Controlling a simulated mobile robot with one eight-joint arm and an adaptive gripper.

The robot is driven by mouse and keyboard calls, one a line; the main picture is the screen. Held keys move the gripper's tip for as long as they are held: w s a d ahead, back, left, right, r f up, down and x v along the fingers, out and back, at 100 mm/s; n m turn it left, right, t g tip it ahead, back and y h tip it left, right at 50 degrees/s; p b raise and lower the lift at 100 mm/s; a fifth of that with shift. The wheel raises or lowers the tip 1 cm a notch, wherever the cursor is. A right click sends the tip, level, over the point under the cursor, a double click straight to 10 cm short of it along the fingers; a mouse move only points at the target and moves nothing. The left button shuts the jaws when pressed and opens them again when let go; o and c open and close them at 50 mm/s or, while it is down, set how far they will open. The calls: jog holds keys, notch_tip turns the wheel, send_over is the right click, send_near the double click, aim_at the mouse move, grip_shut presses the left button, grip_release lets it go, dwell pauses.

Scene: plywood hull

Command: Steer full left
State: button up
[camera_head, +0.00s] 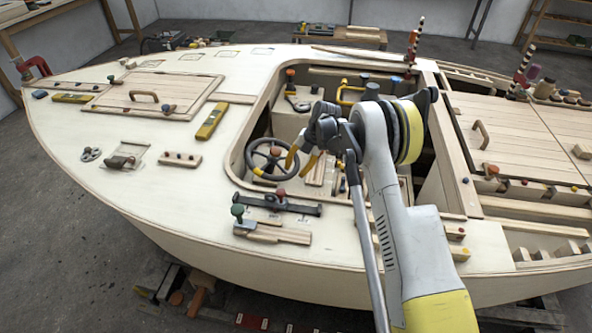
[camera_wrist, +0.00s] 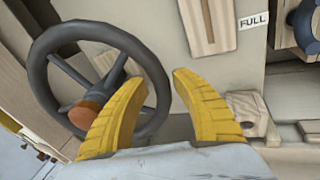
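The dark steering wheel (camera_head: 250,152) stands in the cockpit opening, left of my gripper (camera_head: 301,159). It has an orange-brown knob or hub (camera_head: 276,151) and a yellow mark low on its rim. In the wrist view the wheel (camera_wrist: 103,32) fills the left half, with the orange-brown part (camera_wrist: 90,108) near its lower middle. My gripper (camera_wrist: 152,72) is open, its two yellow fingers apart. The right side of the rim shows between the fingers; I cannot tell how deep the fingers reach or whether they touch it. The left finger hides part of the wheel.
A panel labelled "FULL" (camera_wrist: 254,21) has a wooden strip in a slot (camera_wrist: 207,20). A blue knob (camera_wrist: 306,28) is at the right. A dark bar with knobs (camera_head: 290,206) lies on the deck before the cockpit. A yellow handle (camera_head: 345,95) stands behind my gripper.

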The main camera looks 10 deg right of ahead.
jog(key=shift+o, duration=0.2)
jog(key=v, duration=1.2)
jog(key=shift+a, duration=0.1)
jog(key=s+r+m+t+h, duration=0.2)
jog(key=s+r+m+t, duration=0.1)
jog(key=s+r+m, duration=1.4)
jog(key=s+r+m+t+h, duration=0.1)
jog(key=s+m+t+h, duration=0.1)
jog(key=s+m, duration=1.1)
jog(key=s+t, duration=0.1)
jog(key=s, duration=0.9)
jog(key=shift+d, duration=0.4)
